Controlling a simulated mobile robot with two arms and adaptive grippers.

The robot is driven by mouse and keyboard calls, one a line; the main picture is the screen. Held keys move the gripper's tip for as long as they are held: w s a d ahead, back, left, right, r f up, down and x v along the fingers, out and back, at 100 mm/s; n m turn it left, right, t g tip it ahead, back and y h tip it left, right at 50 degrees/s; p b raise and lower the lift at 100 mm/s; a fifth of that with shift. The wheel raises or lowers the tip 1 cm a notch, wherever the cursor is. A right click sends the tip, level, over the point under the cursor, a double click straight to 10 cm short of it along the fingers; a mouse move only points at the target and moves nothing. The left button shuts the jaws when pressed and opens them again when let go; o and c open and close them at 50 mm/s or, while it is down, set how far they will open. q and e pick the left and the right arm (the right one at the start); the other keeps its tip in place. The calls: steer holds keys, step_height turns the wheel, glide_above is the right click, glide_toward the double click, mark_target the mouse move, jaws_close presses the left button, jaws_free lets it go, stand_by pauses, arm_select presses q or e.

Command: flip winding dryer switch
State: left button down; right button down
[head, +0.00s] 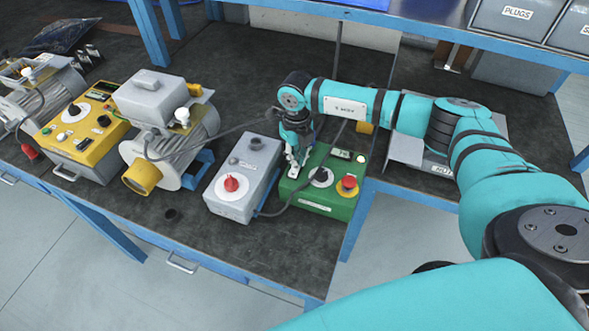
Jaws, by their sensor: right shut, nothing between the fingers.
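A green control box (329,204) stands near the bench's right front corner. It has a black knob on a white dial (321,177), a red button on a yellow base (347,186), a small display and labels too small to read. A grey box (243,180) with a red knob (231,184) on a white dial stands to its left. I cannot tell from the labels which is the winding dryer. My right gripper (294,170) points down at the green box's left back part, shut and empty. It hides that part, and contact is unclear. My left gripper is out of view.
A grey motor (203,124) with a yellow end and a yellow control box (80,145) stand to the left. A dark cable runs from the motor towards my right gripper. Blue shelf posts (150,35) rise behind. The bench front (280,258) is clear.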

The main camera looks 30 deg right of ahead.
steer(key=shift+f+b, duration=0.75)
steer(key=shift+f, duration=0.25)
steer(key=shift+r, duration=0.15)
steer(key=shift+r+p, duration=2.3)
steer(key=shift+r, duration=1.15)
